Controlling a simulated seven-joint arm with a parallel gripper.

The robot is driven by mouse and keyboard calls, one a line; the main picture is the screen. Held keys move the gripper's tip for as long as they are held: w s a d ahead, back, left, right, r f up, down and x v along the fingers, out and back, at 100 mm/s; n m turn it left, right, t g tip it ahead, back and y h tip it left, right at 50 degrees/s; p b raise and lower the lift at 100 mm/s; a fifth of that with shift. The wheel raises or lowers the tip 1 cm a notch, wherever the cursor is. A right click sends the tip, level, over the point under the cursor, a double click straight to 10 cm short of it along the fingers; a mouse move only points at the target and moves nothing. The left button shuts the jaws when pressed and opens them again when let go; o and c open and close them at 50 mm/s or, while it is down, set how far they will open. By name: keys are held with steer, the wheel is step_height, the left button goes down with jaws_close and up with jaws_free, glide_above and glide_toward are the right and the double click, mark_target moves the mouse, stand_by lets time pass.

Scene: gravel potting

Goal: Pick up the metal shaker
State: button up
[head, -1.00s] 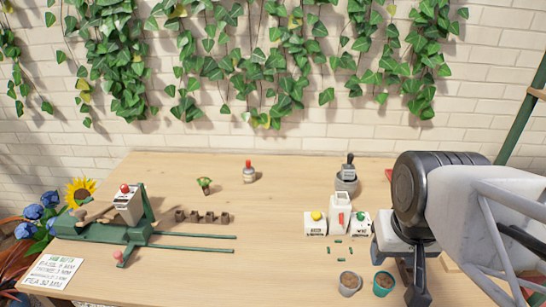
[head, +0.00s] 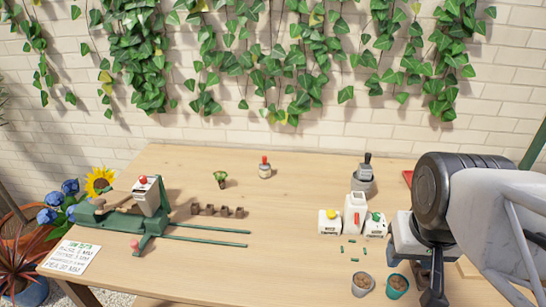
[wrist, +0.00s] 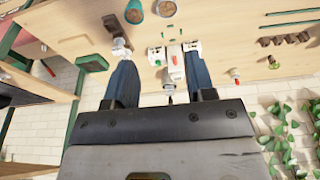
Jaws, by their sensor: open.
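My gripper (wrist: 158,62) is open and empty in the wrist view, its two blue-grey fingers wide apart above the table. A small pale metallic object (wrist: 117,28) lies beyond the left fingertip and looks like the metal shaker, though it is too small to be sure. It is hidden behind my arm in the head view. A grey round holder (head: 361,187) with a black-topped item in it stands at the back right of the table in the head view.
White boxes (head: 330,222) stand left of my arm, with green bits in front. Two soil-filled pots, one grey (head: 362,285) and one teal (head: 397,287), stand near the front edge. A green rail device (head: 125,222) occupies the left.

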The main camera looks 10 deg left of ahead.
steer(key=shift+o, duration=0.3)
steer(key=w+a+n+t, duration=0.1)
steer(key=w+a+t, duration=0.15)
steer(key=w, duration=1.65)
steer(key=n+t+y, duration=0.4)
steer(key=t, duration=0.2)
glide_above(266, 159)
steer(key=s+d, duration=1.1)
steer(key=d, duration=0.2)
step_height(266, 159, down, 12)
steer(key=w+a+f+y, duration=0.1)
steer(key=w+a+f, duration=0.1)
steer(key=a+f, duration=0.1)
steer(key=w+a+f+n+y, duration=0.1)
steer(key=w+a+f, duration=0.2)
steer(key=a+f, duration=0.1)
steer(key=w+a+f+n+y, duration=0.1)
steer(key=w+a+f+y, duration=0.1)
steer(key=a+f, duration=0.1)
steer(key=shift+w+a+f+t, duration=0.15)
steer(key=shift+a+f+t, duration=0.1)
steer(key=shift+w, duration=0.1)
steer(key=shift+x, duration=1.2)
steer(key=shift+a+f, duration=0.1)
